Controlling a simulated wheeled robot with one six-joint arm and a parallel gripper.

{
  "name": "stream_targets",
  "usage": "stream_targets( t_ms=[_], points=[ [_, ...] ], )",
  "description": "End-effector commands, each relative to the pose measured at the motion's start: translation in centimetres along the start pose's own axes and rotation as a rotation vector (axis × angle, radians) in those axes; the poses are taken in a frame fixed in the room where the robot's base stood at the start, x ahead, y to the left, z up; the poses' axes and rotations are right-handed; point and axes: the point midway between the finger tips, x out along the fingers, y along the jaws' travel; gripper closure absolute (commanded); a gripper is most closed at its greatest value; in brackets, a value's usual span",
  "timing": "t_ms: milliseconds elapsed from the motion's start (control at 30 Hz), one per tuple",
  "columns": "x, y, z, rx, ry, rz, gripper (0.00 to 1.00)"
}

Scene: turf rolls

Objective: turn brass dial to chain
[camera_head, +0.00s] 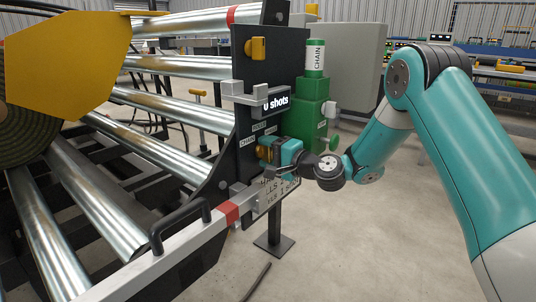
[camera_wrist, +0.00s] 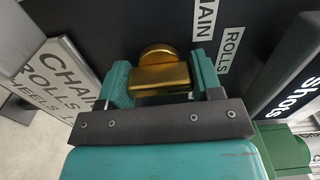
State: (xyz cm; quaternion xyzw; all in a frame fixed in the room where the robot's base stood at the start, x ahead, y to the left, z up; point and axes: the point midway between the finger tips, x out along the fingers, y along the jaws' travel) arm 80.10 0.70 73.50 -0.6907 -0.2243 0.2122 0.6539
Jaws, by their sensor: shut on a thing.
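The brass dial (camera_wrist: 158,72) is on a dark upright panel (camera_head: 240,95). Its raised grip lies between the two teal fingers of my gripper (camera_wrist: 161,82), which is shut on it. In the head view my gripper (camera_head: 279,152) meets the panel from the right and covers most of the dial (camera_head: 264,153). A white CHAIN label (camera_wrist: 205,18) and a ROLLS label (camera_wrist: 230,48) are beside the dial in the wrist view. I cannot tell which label the dial points to.
A display reading "shots" (camera_head: 270,102) juts out above my gripper. A green unit (camera_head: 311,105) with a CHAIN-marked cylinder (camera_head: 316,57) stands right of the panel. Another brass-coloured fitting (camera_head: 258,49) is higher up. A lettered sign (camera_wrist: 62,80) hangs below. Metal rollers (camera_head: 150,140) fill the left.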

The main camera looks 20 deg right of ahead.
Motion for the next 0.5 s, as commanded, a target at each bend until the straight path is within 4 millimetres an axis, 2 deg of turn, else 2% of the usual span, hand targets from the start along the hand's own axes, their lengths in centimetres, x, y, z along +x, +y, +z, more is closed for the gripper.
stream_targets(
  t_ms=[500],
  points=[
    [0.00,0.53,0.03,-0.396,0.000,-0.001,0.64]
  ],
)
